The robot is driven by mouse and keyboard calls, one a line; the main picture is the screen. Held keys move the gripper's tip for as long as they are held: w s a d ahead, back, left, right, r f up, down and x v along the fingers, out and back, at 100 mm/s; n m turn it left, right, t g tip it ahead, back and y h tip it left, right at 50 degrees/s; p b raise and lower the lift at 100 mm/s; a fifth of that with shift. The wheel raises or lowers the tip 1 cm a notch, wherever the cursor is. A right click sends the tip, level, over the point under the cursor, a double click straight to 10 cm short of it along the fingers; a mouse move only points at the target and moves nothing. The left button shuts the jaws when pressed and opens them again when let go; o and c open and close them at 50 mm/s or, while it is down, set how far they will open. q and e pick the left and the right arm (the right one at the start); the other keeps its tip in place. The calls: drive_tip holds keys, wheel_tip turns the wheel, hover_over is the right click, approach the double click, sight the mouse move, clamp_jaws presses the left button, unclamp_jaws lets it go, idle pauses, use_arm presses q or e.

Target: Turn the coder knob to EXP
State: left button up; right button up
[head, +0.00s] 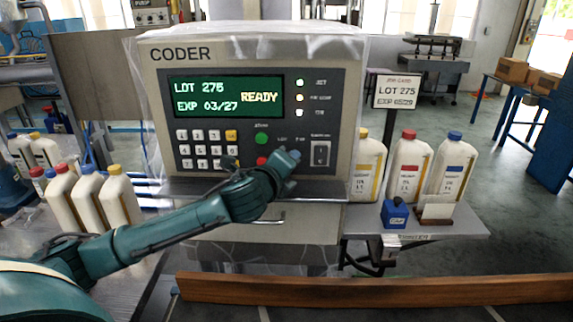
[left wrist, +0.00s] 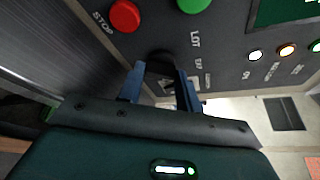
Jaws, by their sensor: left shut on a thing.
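The coder (head: 245,52) is a beige box with a dark panel; its green screen (head: 227,97) reads LOT 275, EXP 03/27 and READY. My left gripper (head: 288,158) is at the lower right of the panel and hides the knob in the head view. In the left wrist view the dark knob (left wrist: 160,62) sits between the two blue fingers of my left gripper (left wrist: 158,84), which is shut on it. Labels LOT and EXP are printed beside the knob. Which label the knob points to cannot be told. My right gripper is not in view.
The green button (head: 261,138) and red STOP button (left wrist: 125,15) are close to the gripper. A key switch (head: 320,154) is just right of it. White bottles (head: 408,168) stand on the right shelf, others (head: 88,200) at left. A job card (head: 397,91) reads LOT 275.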

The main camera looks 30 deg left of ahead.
use_arm(q)
drive_tip(key=shift+m, duration=0.3)
idle(0.4)
drive_tip(key=o, duration=0.7)
drive_tip(key=shift+s, duration=0.1)
drive_tip(key=v, duration=1.3)
